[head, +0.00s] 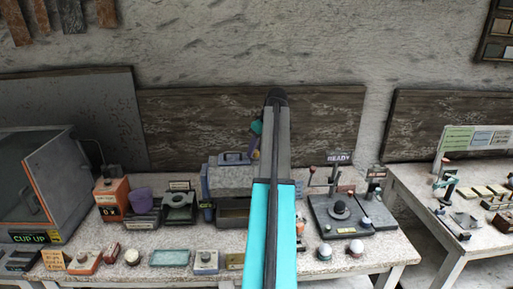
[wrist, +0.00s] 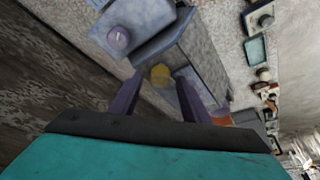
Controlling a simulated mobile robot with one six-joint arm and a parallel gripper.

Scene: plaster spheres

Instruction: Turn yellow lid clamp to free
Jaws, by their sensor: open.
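A round yellow clamp (wrist: 160,74) sits on a grey-blue box in the wrist view, partly in shadow. My gripper (wrist: 160,82) is open, its two purple fingers on either side of the yellow clamp in the picture. I cannot tell whether they touch it or how far away it is. In the head view a grey box with a handle (head: 229,178) stands at the middle of the bench, beside my arm. My gripper (head: 255,142) shows there only in part, behind my arm and above that box. The clamp's turn position is not clear.
The bench (head: 150,240) holds an orange device (head: 112,198), a purple cup (head: 141,200) and small items along its front. Right of my arm stands a black-based device (head: 350,213) near a READY sign (head: 339,158). An orange-framed cabinet (head: 45,180) stands left. A dark board is behind.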

